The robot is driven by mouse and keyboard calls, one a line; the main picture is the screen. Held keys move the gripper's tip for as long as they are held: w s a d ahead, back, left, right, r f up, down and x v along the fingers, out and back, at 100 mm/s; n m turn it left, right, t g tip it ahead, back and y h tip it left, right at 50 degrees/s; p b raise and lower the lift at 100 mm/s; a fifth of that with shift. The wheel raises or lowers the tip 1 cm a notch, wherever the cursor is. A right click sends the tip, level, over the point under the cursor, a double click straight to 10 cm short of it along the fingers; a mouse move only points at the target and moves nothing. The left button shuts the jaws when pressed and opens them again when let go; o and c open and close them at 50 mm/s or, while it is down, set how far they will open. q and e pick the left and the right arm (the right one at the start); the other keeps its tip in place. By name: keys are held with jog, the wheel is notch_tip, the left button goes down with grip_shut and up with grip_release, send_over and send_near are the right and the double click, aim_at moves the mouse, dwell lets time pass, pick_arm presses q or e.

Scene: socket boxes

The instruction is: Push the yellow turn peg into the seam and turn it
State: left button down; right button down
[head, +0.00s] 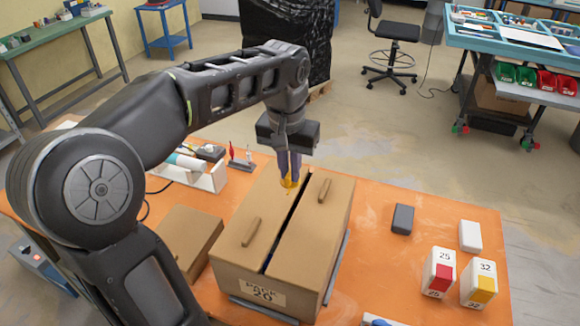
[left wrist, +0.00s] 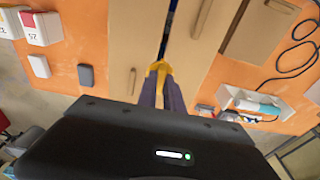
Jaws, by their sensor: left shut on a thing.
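The yellow turn peg (head: 289,181) is held upright between the fingers of my left gripper (head: 289,165), at the far part of the box lid. In the left wrist view, the peg (left wrist: 159,66) shows at the tips of the purple fingers (left wrist: 160,90), in line with the dark seam. The brown box (head: 240,275) has two lid halves with the seam (head: 288,222) between them and a label reading 20. I cannot tell how deep the peg's tip is in the seam. My right gripper is in neither view.
The box stands on an orange table (head: 400,270). A smaller brown box (head: 187,240) is left of it. A dark grey block (head: 402,219), a white block (head: 470,236) and two numbered blocks (head: 438,272) lie to the right. A white rack (head: 195,172) stands behind left.

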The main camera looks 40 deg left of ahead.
aim_at(290, 187)
pick_arm(q)
jog(key=shift+f, duration=0.25)
jog(key=shift+f, duration=2.4)
jog(key=shift+f+b, duration=1.95)
jog(key=shift+f, duration=0.35)
jog(key=shift+r+m, duration=0.1)
jog(key=shift+m, duration=0.6)
jog(key=m, duration=0.3)
jog(key=shift+a+h+p, duration=0.1)
jog(key=shift+h+p, duration=0.2)
jog(key=shift+p, duration=0.1)
jog(key=m, duration=0.4)
jog(key=shift+m+p, duration=0.3)
jog(key=shift+m, duration=0.1)
jog(key=m+h, duration=0.1)
jog(key=m, duration=0.4)
jog(key=shift+w+g, duration=0.1)
jog(key=shift+g, duration=0.2)
jog(key=m, duration=0.4)
jog(key=shift+p, duration=0.3)
